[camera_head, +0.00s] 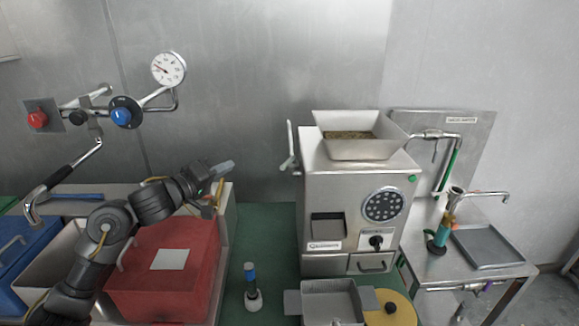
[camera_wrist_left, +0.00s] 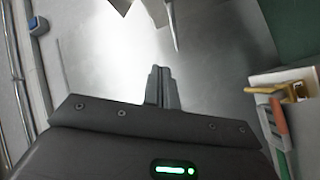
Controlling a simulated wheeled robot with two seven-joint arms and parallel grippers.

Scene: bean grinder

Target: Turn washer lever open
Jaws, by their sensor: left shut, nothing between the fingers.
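My left gripper (camera_head: 222,168) is raised above the red bin and left of the grinder, and it touches nothing that I can see. Its fingers (camera_wrist_left: 161,86) are shut and empty in the left wrist view. An upright metal lever (camera_head: 290,148) stands at the left side of the steel grinder (camera_head: 345,185), apart from the gripper. At the right, a metal pipe fitting (camera_head: 428,134) with a green hanging part (camera_head: 447,170) is mounted on a labelled steel panel (camera_head: 475,145). I cannot tell which of these is the washer lever. My right gripper is not in view.
A gauge (camera_head: 169,69), blue knob (camera_head: 121,115) and red knob (camera_head: 38,119) are on the left wall. The red bin (camera_head: 165,265) lies under my left arm. A blue-topped bottle (camera_head: 251,285) stands on the green surface (camera_head: 262,225).

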